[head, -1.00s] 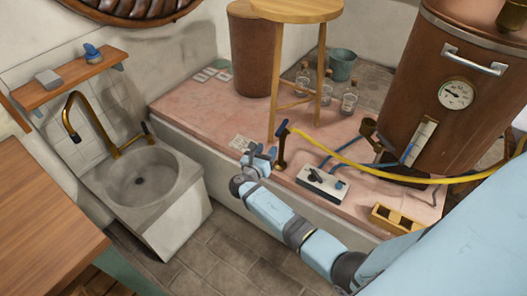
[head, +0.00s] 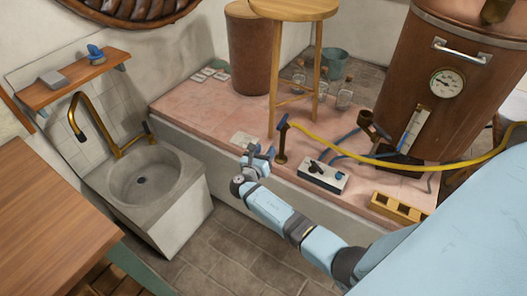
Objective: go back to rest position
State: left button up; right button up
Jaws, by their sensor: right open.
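My right gripper (head: 258,154) is in the middle of the head view, at the end of my light blue right arm, which comes in from the lower right. It is open with nothing seen between its fingers. It is over the front edge of the pink platform (head: 195,104), close to a pale card (head: 243,139). The black and brass post with a blue lever (head: 281,142) stands just right of it, apart from the fingers. My left gripper is not in view.
A stone sink (head: 147,180) with a brass tap is at left, beside a wooden table (head: 45,220). The tiled floor in front is clear.

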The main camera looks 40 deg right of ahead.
dwell(0.4)
jog(key=s+a+f+m+y+p, duration=0.3)
jog(key=s+a+m+y, duration=0.15)
jog(key=s, duration=0.25)
jog(key=s+a+f+m+y+p, duration=0.3)
jog(key=s+m+y, duration=0.2)
jog(key=s, duration=0.3)
jog(key=s+a+r+m+t+y+p, duration=0.2)
jog(key=s+a+r+m+y+p, duration=0.1)
jog(key=s+a+r+m+y, duration=0.6)
jog(key=s+a+r+m, duration=0.3)
jog(key=s+m, duration=0.1)
jog(key=s, duration=0.1)
jog(key=shift+s+p, duration=0.25)
jog(key=shift+p, duration=0.05)
jog(key=shift+m, duration=0.25)
